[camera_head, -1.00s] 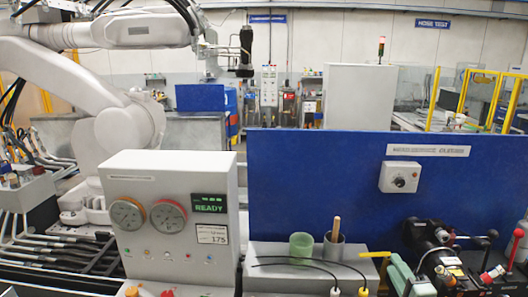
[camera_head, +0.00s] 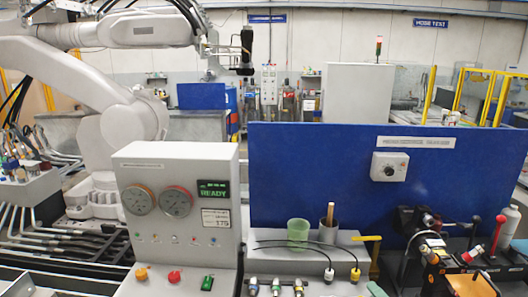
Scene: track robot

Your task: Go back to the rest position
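Neither of my grippers shows in the head view, and I cannot tell whether they are open or shut. The task names no object. In front of me stands a grey control console (camera_head: 180,165) with two round gauges and a green display reading READY. Its lower ledge carries a yellow knob (camera_head: 142,273), a red knob (camera_head: 174,276) and a green switch (camera_head: 207,282).
A blue panel (camera_head: 320,165) with a dial box (camera_head: 389,167) stands behind the bench. A green cup (camera_head: 298,231), a dark cup (camera_head: 328,237) with a wooden handle and black cables are before it. Machinery (camera_head: 440,255) fills the right; a large white industrial arm (camera_head: 110,105) stands left.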

